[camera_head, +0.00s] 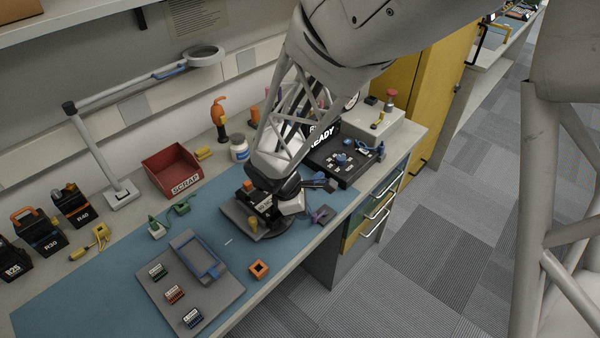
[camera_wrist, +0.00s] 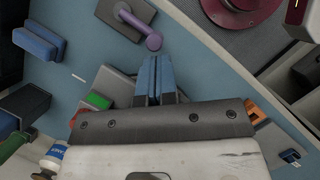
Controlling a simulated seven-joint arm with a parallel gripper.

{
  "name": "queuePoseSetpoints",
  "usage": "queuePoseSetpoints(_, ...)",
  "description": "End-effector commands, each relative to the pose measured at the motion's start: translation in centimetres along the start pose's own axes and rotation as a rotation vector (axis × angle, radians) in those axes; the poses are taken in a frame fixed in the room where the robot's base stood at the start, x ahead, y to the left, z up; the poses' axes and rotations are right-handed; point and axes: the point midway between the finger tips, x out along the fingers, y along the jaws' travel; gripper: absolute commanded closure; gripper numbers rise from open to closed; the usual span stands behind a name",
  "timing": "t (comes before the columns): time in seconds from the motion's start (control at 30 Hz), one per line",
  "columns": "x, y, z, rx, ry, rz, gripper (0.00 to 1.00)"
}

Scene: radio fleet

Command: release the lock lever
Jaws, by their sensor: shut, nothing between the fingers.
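The lock lever (camera_wrist: 131,23) is a purple arm with a round knob at its end, set on a grey block in the wrist view. In the head view the purple lever (camera_head: 321,214) stands on the blue mat near the bench's front edge. My gripper (camera_wrist: 154,60) has blue-faced fingers closed together with nothing between them. Its tips appear just short of the lever's knob in the wrist view; whether they touch I cannot tell. In the head view my gripper (camera_head: 328,184) is a little beyond the lever and partly hidden by my wrist.
A grey cradle with a dark radio (camera_head: 264,202) is partly hidden beneath my wrist. A grey tray (camera_head: 218,299) with small modules lies left, before a red SCRAP bin (camera_head: 165,166).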

Motion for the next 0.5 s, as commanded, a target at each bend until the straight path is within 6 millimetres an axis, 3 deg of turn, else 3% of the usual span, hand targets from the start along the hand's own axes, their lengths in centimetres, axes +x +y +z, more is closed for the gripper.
queuePoseSetpoints(0.5,0.04,-0.28,0.15,-0.046,0.000,0.019,1.00)
